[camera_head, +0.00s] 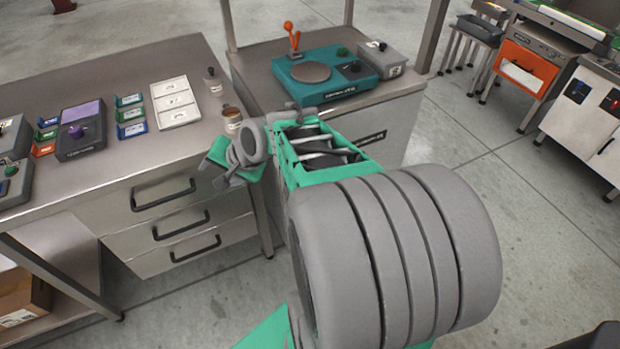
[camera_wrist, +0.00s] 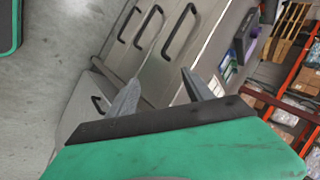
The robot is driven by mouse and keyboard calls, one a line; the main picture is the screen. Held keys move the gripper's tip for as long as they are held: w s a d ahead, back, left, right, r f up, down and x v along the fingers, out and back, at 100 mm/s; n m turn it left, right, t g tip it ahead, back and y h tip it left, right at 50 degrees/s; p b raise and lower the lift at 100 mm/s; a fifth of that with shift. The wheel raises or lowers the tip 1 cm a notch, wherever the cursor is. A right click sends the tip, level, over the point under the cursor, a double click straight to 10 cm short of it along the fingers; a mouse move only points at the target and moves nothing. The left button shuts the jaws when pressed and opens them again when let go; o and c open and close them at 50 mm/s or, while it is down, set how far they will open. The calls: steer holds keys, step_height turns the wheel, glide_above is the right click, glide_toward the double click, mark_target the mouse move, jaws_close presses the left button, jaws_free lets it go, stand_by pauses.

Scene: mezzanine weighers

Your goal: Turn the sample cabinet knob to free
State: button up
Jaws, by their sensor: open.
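A pale cabinet (camera_head: 590,120) stands at the far right of the head view. Its front carries two dark panels, one with a blue-white mark (camera_head: 577,91) and one with a red spot (camera_head: 612,101). A knob and its setting are too small to make out there, and I cannot tell whether this is the sample cabinet. My gripper (camera_head: 216,170) is at the right end of the left bench, above its drawers. In the wrist view my gripper (camera_wrist: 160,92) is open and empty, its two grey fingers apart before the drawer fronts.
The left bench (camera_head: 130,165) holds a scale (camera_head: 83,130), small coloured boxes, a white tray (camera_head: 175,101) and a jar (camera_head: 232,119) close to my gripper. A teal weigher (camera_head: 325,80) stands on the bench behind my arm. Open floor (camera_head: 500,135) lies to the right.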

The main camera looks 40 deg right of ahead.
steer(key=w+d+f+m+t+b, duration=0.35)
steer(key=d+f+m+b, duration=0.6)
steer(key=f, duration=0.45)
steer(key=s+d+f+m+t+h+b, duration=0.3)
steer(key=d+m+h+b, duration=0.1)
steer(key=d+m, duration=0.5)
steer(key=s+d+f+m+t+h+b, duration=0.3)
steer(key=s+d+m+b, duration=0.1)
steer(key=d+m, duration=0.5)
steer(key=b+x, duration=0.1)
steer(key=x, duration=0.7)
steer(key=shift+r, duration=0.45)
steer(key=shift+d, duration=0.1)
steer(key=shift+c, duration=0.3)
jaws_close()
